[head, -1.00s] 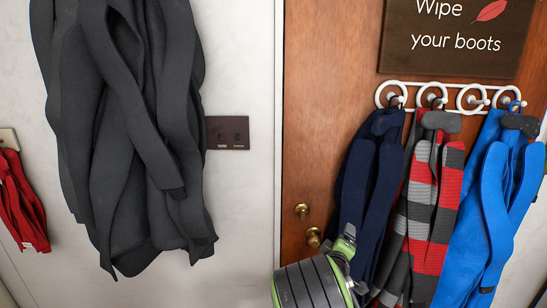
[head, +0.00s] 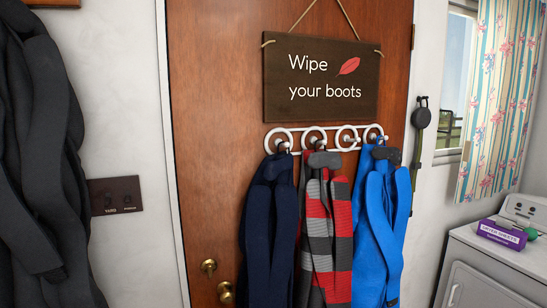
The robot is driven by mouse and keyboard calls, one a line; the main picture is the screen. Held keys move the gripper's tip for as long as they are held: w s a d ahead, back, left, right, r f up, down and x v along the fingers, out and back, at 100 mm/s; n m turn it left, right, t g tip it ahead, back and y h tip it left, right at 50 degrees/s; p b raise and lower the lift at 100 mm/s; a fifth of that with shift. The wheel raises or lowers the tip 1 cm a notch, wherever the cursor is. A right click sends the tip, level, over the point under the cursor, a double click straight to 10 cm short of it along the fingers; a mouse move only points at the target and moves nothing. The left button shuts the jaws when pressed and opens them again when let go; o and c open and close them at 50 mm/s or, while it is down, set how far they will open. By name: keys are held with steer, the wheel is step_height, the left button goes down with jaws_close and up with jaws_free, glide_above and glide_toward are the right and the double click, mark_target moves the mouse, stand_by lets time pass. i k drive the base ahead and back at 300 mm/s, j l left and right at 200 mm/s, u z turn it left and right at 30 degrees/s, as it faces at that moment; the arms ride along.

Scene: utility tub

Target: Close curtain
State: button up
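The curtain (head: 496,100) is striped cream and teal with pink flowers. It hangs at the far right of the head view, beside a window (head: 443,75) whose left part is uncovered and shows the outside. The curtain's right side runs close to the picture's edge, and its top is cut off. My gripper is not in view.
A wooden door (head: 220,130) with a boot sign (head: 322,80) and hanging scarves (head: 324,240) fills the middle. A white appliance (head: 500,262) with a purple box (head: 503,234) on it stands below the curtain. Dark coats (head: 40,150) hang at the left.

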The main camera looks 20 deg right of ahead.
mark_target(501, 29)
steer(key=k+z, duration=0.15)
steer(key=z, duration=1.9)
steer(key=i+l+u, duration=0.2)
steer(key=i+u, duration=0.2)
steer(key=i, duration=0.15)
